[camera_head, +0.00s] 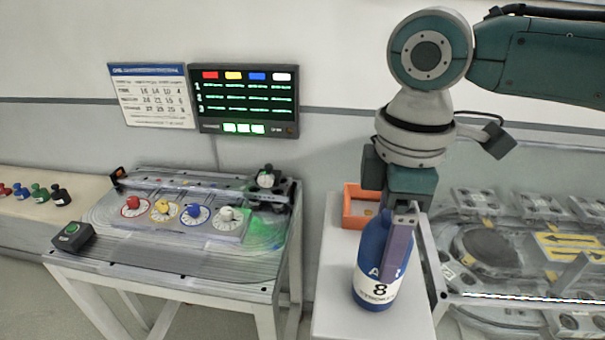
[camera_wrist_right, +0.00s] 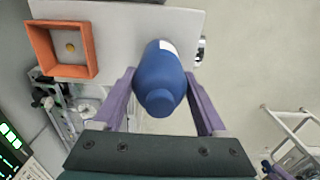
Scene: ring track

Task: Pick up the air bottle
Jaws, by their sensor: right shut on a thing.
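The air bottle (camera_head: 373,262) is blue with a white label marked 8. It is upright at the white side table in the head view; whether its base touches the top cannot be told. My right gripper (camera_head: 398,250) reaches down from above and is shut on the bottle. In the right wrist view the bottle (camera_wrist_right: 160,80) sits between the two purple fingers of my right gripper (camera_wrist_right: 164,98). My left gripper is in neither view.
An orange tray (camera_head: 352,222) with a small round yellowish thing in it stands behind the bottle on the white table (camera_head: 335,290). A track table (camera_head: 150,262) with coloured dials stands at left. Another track machine (camera_head: 500,290) stands at right. A dark display (camera_head: 245,100) hangs on the wall.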

